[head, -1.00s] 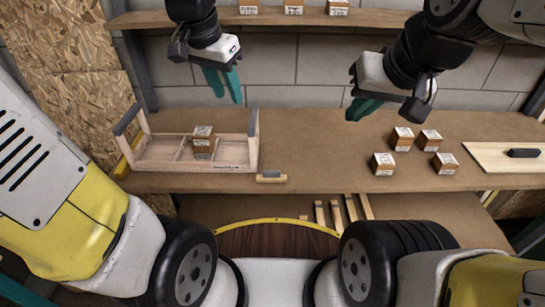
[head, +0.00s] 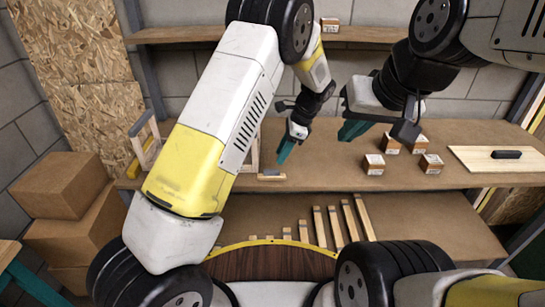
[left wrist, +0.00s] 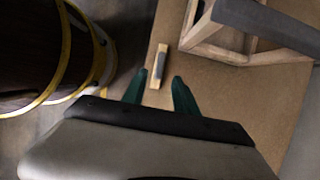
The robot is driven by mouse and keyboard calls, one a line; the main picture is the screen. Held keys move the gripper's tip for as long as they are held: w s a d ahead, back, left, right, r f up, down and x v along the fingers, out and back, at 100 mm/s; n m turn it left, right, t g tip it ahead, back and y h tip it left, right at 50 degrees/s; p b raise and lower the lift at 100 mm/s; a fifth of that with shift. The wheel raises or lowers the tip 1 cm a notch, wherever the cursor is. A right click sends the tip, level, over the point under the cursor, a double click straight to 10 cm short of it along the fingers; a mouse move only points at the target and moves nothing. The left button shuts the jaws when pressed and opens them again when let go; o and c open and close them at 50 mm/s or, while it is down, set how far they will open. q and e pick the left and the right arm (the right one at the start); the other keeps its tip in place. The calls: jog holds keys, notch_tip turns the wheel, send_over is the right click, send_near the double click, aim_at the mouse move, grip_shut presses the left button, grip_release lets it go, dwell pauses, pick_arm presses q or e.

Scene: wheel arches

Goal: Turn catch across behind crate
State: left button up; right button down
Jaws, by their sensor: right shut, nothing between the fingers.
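The catch (head: 272,177) is a small pale wooden strip with a grey piece on it, lying along the bench's front edge. In the left wrist view the catch (left wrist: 153,78) lies just ahead of the fingers. The crate (head: 255,158) is an open wooden frame, left of the catch and mostly hidden by my left arm; its corner shows in the left wrist view (left wrist: 210,48). My left gripper (head: 284,154) is open and empty, above and slightly right of the catch. My right gripper (head: 350,131) is shut and empty above the bench, further right.
Several small labelled boxes (head: 373,165) stand on the bench (head: 330,155) to the right. A pale board with a dark handle (head: 505,155) lies at far right. Wooden strips (head: 335,225) stand on the lower shelf. Cardboard boxes (head: 60,185) are stacked at left.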

aim_at(272, 169)
pick_arm(q)
jog(key=x, duration=0.7)
jog(key=shift+a+f, duration=0.1)
jog(key=shift+f, duration=0.15)
grip_shut()
